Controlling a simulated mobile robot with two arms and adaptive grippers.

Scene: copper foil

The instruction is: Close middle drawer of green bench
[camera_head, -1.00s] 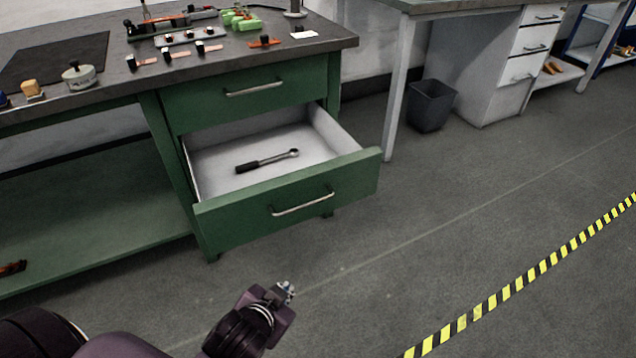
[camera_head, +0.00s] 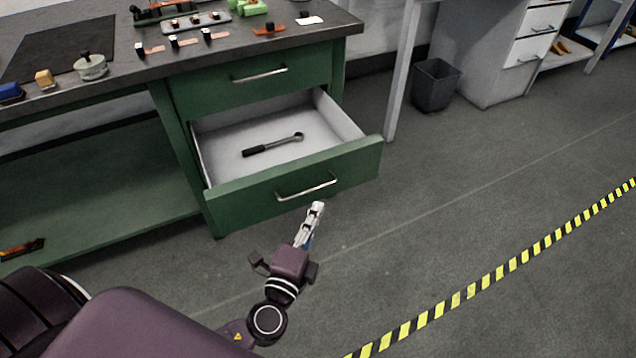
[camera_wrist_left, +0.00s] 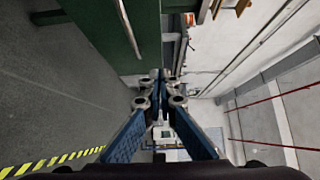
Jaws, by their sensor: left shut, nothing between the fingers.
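The green bench (camera_head: 180,128) has a drawer (camera_head: 345,170) pulled well out. Its front is green with a silver bar handle (camera_head: 306,188), and a ratchet wrench (camera_head: 272,145) lies on its white floor. A shut drawer (camera_head: 225,85) is above it. My left gripper (camera_head: 317,208) is shut and empty, just in front of the open drawer's front, below and right of the handle; I cannot tell if it touches. In the left wrist view, the shut fingers (camera_wrist_left: 163,82) are beside a green front with a bar handle (camera_wrist_left: 128,25). My right gripper is not in view.
Small parts and a round metal pot (camera_head: 90,66) stand on the bench top. A dark bin (camera_head: 436,85) stands on the floor by a pale desk leg. The floor in front and right is clear, with a yellow-black stripe (camera_head: 500,270).

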